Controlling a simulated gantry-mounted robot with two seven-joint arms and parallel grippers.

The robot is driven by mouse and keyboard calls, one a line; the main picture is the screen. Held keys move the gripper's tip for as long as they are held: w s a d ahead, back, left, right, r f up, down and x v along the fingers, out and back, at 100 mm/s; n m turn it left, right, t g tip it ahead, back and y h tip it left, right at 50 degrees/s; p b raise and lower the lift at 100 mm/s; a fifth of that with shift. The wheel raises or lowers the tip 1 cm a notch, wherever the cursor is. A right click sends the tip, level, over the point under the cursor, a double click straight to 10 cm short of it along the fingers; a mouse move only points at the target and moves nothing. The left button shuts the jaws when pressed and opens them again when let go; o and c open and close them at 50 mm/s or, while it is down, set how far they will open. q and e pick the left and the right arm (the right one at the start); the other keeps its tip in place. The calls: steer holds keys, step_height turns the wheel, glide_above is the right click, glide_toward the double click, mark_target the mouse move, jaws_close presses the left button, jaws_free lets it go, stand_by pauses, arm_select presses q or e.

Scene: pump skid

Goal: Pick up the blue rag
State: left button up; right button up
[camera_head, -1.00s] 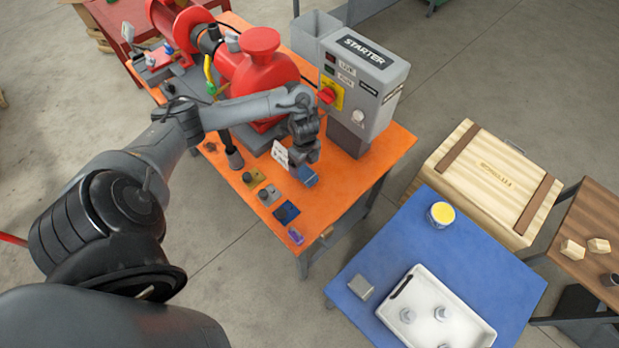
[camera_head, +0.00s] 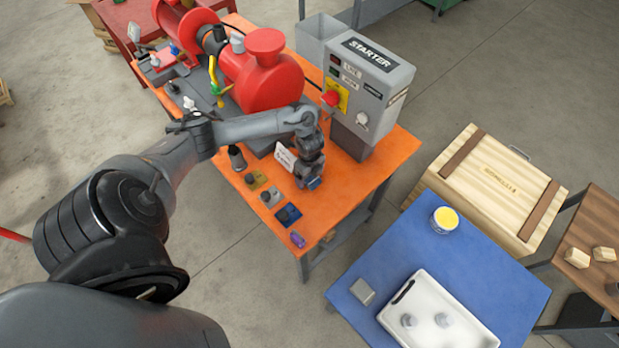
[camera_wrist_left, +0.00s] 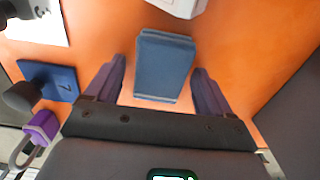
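The blue rag (camera_wrist_left: 163,62) is a folded rectangular pad lying on the orange bench top, seen in the left wrist view. My left gripper (camera_wrist_left: 159,72) is open, with one dark finger on each side of the rag and a strip of orange showing between each finger and the rag. In the head view the left gripper (camera_head: 308,178) points down at the bench, below the starter box. Only a small blue edge of the rag (camera_head: 315,184) shows there; the gripper hides the rest. My right gripper is not in view.
The grey starter box (camera_head: 365,75) stands behind the gripper, and the red pump (camera_head: 265,80) is behind to the left. A white tag (camera_head: 285,157), a blue numbered plate (camera_head: 288,214) and a purple padlock (camera_head: 298,239) are nearby. A blue table (camera_head: 400,255) with a white tray stands right.

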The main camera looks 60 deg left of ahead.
arm_select(q)
steer(key=c, duration=0.9)
steer(key=shift+o, duration=0.2)
steer(key=shift+r, duration=0.85)
step_height(320, 180, up, 3)
steer(key=shift+w+f+p, duration=0.1)
steer(key=shift+p, duration=0.2)
steer(key=w+d+r+p, duration=0.2)
steer(key=d+r+p, duration=0.2)
steer(key=d, duration=0.7)
steer(key=shift+d+r, duration=0.3)
steer(key=shift+r, duration=1)
